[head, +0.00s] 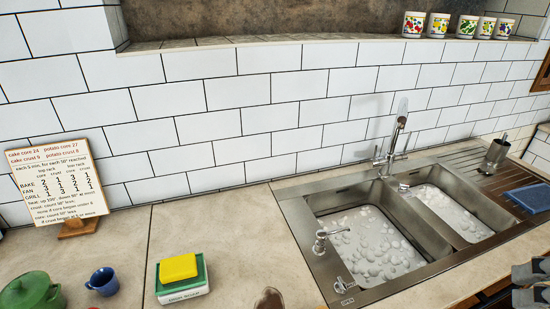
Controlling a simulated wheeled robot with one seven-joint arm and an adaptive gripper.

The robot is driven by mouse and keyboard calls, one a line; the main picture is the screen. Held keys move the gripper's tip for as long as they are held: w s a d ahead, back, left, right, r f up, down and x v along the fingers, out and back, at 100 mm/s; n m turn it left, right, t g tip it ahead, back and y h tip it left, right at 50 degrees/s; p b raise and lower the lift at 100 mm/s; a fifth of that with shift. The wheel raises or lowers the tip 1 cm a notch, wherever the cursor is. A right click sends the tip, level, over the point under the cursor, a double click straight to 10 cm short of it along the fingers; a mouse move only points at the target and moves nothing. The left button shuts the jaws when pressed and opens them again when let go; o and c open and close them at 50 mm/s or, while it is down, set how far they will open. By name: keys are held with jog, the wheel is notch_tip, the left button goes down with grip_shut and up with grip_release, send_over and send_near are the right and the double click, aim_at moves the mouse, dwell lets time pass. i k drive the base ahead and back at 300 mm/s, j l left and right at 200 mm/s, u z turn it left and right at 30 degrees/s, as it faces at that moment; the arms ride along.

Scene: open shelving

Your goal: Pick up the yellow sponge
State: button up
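The yellow sponge (178,268) lies flat on top of a small green and white box or holder (184,291) with printed lettering on its front. The holder stands on the beige countertop, left of the sink, near the bottom of the head view. Nothing covers the sponge. Grey parts (531,284) at the bottom right edge are cut off by the frame and may belong to my gripper. They are far to the right of the sponge, with the sink between. Nothing is seen held.
A blue mug (103,281) and a green lidded pot (30,292) stand left of the sponge. A text board (60,184) leans behind them. A double sink (323,262) with foamy water and a tall faucet (393,140) is right. A brown rounded object (269,299) shows at the bottom edge.

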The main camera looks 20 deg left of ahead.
aim_at(180, 269)
jog(key=u, duration=1.7)
jog(key=i+j+z, duration=0.2)
jog(key=j, duration=0.15)
jog(key=j+z, duration=0.15)
jog(key=j, duration=0.15)
jog(key=i, duration=0.05)
